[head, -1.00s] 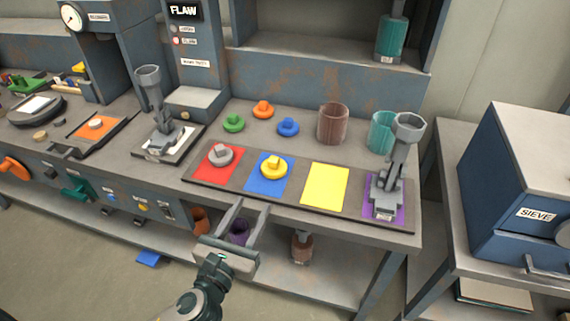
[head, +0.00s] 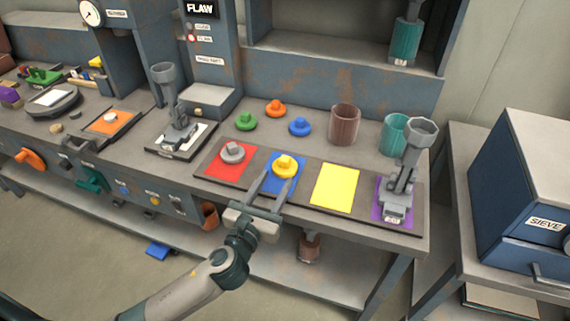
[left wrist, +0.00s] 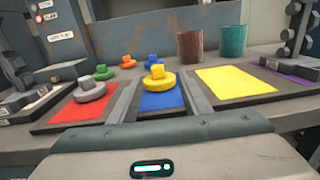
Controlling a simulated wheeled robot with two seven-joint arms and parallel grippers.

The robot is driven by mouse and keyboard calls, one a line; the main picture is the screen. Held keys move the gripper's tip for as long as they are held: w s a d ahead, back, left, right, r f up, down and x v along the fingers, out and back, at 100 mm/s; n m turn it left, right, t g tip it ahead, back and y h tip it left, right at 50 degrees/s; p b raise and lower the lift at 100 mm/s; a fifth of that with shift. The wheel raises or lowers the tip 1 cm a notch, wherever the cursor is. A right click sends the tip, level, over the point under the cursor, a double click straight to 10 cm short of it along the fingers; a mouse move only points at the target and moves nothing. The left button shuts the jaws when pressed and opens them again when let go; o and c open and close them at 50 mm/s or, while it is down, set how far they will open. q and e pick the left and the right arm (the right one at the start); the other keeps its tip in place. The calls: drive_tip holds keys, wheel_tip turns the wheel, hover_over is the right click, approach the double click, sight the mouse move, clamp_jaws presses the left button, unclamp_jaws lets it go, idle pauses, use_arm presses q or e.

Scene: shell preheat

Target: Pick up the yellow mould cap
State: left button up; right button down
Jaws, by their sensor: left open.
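The yellow mould cap (head: 285,167) is a round disc with a square knob. It sits on the blue square (head: 273,185) of the dark mat. It also shows in the left wrist view (left wrist: 158,79), straight ahead between the fingers. My left gripper (head: 275,183) is open and empty. Its fingertips reach over the blue square at the near side of the cap, one finger to each side. I cannot tell whether either finger touches the cap. My right gripper is not in view.
A grey cap (head: 233,152) sits on the red square to the left. The yellow square (head: 335,187) is bare. A grey clamp-like stand (head: 401,185) is on the purple square. Green (head: 245,121), orange (head: 275,108) and blue (head: 300,126) caps and two cups stand behind.

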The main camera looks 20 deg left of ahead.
sight(283, 162)
use_arm(q)
drive_tip(key=w, duration=0.3)
drive_tip(key=shift+w+d, duration=0.15)
drive_tip(key=shift+w, duration=0.25)
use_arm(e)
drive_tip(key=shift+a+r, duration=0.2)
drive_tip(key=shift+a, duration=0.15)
use_arm(q)
drive_tip(key=shift+w+r+p, duration=0.1)
drive_tip(key=shift+w+p, duration=0.2)
drive_tip(key=shift+w, duration=0.15)
drive_tip(key=w, duration=0.3)
drive_tip(key=shift+r+p, duration=0.15)
drive_tip(key=shift+p, duration=0.15)
drive_tip(key=shift+w, duration=0.65)
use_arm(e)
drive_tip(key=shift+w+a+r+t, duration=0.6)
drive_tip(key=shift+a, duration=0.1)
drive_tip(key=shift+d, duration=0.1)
